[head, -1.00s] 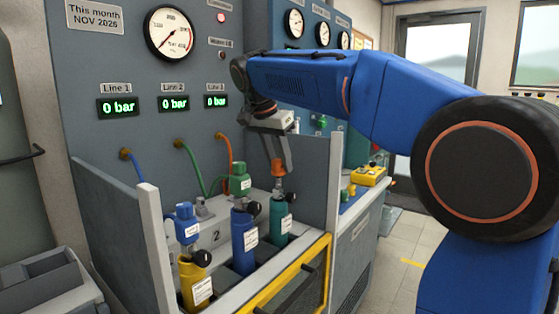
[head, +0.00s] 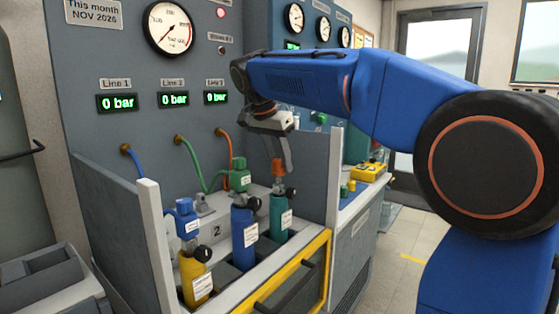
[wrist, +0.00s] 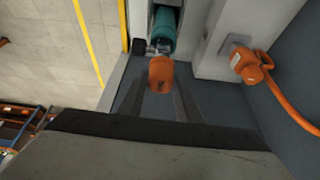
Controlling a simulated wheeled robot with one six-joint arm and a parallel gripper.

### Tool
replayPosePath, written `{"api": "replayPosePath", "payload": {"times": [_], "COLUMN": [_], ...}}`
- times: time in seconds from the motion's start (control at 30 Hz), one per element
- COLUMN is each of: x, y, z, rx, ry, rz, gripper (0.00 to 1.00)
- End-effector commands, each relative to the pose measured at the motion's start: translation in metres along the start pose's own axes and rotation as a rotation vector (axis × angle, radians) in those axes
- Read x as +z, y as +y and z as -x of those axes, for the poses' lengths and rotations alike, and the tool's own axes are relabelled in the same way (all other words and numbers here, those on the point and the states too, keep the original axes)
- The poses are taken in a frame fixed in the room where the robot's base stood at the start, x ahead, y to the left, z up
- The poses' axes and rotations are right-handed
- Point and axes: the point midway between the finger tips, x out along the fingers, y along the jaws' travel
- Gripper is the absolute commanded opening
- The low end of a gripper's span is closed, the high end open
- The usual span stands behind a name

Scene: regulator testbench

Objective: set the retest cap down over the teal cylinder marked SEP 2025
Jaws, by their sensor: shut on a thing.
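My gripper (head: 280,158) is shut on the orange retest cap (head: 278,166), which shows between the fingertips in the wrist view (wrist: 161,73). The teal cylinder (head: 279,218) stands upright at the right of the bench bay, with a white label too small to read. The cap is just above its valve end in the head view; I cannot tell whether they touch. In the wrist view, the teal cylinder (wrist: 163,28) and its metal valve (wrist: 155,48) lie just beyond the cap, and the cap hides part of the valve end.
A blue cylinder (head: 244,238) and a yellow cylinder (head: 194,277) with a blue fitting (head: 187,210) stand left. A green connector (head: 240,172) sits behind. An orange connector (wrist: 247,64) with its hose is beside the cap. A grey side panel (head: 335,185) stands right.

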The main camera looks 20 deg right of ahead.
Motion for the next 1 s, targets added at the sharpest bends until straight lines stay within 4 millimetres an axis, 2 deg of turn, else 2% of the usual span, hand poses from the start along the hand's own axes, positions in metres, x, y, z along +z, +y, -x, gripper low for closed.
{"api": "replayPosePath", "payload": {"times": [1.0], "x": [0.005], "y": [0.000], "z": [-0.012], "rx": [0.000], "ry": [0.000], "rz": [0.000], "gripper": [0.09]}}
